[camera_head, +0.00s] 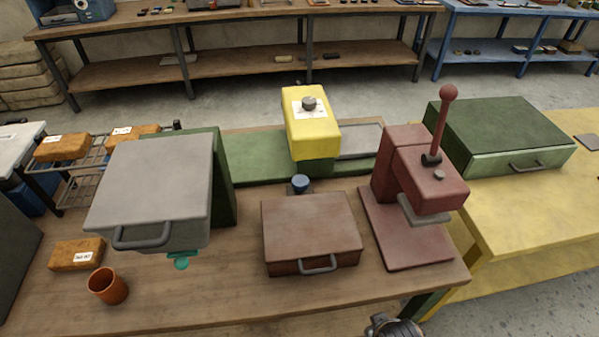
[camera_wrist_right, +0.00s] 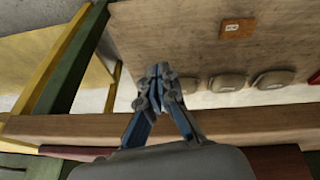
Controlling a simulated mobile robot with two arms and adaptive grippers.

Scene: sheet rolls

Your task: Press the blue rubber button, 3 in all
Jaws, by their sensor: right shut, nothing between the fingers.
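A blue round-topped piece (camera_head: 300,183), which looks like the blue rubber button, stands on the wooden table behind the brown lidded box (camera_head: 310,225). It stands in front of the yellow-topped machine (camera_head: 311,125); its lower part is partly hidden by the box. My right gripper (camera_head: 393,327) shows at the bottom edge in the head view, in front of the table's front edge, well apart from the button. In the right wrist view its blue-grey fingers (camera_wrist_right: 160,85) are together and empty. The button does not show in that view. My left gripper is not in view.
A red lever press (camera_head: 415,175) stands on the right. A grey box (camera_head: 155,180) with a handle, an orange cup (camera_head: 108,286) and an orange labelled block (camera_head: 76,254) are on the left. The table's front strip (camera_head: 200,300) is mostly clear.

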